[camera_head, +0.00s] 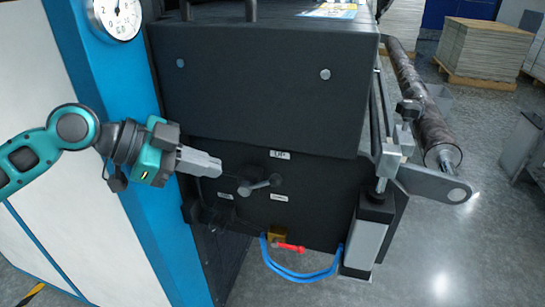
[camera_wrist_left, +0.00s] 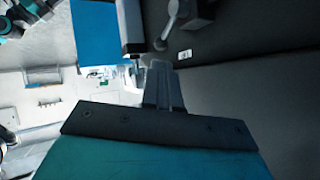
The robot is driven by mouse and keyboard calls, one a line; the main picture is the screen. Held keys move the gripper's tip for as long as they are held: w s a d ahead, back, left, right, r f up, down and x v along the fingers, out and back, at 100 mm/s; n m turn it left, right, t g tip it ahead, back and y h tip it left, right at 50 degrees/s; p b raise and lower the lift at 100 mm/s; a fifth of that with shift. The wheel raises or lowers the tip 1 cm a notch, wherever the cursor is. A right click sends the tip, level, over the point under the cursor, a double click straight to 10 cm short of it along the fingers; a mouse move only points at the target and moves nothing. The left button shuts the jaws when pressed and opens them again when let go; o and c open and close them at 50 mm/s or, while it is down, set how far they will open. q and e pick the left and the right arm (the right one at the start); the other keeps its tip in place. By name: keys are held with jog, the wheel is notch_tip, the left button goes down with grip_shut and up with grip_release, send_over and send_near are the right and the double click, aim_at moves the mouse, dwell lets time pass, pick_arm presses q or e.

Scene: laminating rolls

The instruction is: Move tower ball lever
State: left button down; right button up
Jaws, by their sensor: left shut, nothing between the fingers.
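My left gripper (camera_head: 217,166) comes in from the left and is shut and empty. Its fingertips are up and to the left of the lever, apart from it in the picture. The shut fingers (camera_wrist_left: 160,80) also show in the left wrist view. My right gripper is not in view.
The black machine (camera_head: 260,75) has a blue side column (camera_head: 95,110) with a gauge (camera_head: 118,15). Below the lever are a red-handled valve (camera_head: 288,247) and blue hoses (camera_head: 300,276).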

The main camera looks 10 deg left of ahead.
aim_at(270, 179)
pick_arm(q)
jog(key=shift+w+d+r+m, duration=0.15)
jog(key=shift+r+m, duration=0.15)
jog(key=shift+r, duration=0.3)
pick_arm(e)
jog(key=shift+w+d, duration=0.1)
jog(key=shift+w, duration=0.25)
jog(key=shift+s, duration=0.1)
pick_arm(q)
jog(key=x, duration=1)
jog(key=shift+p, duration=0.35)
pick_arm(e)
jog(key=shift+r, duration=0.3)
pick_arm(q)
jog(key=shift+f, duration=0.1)
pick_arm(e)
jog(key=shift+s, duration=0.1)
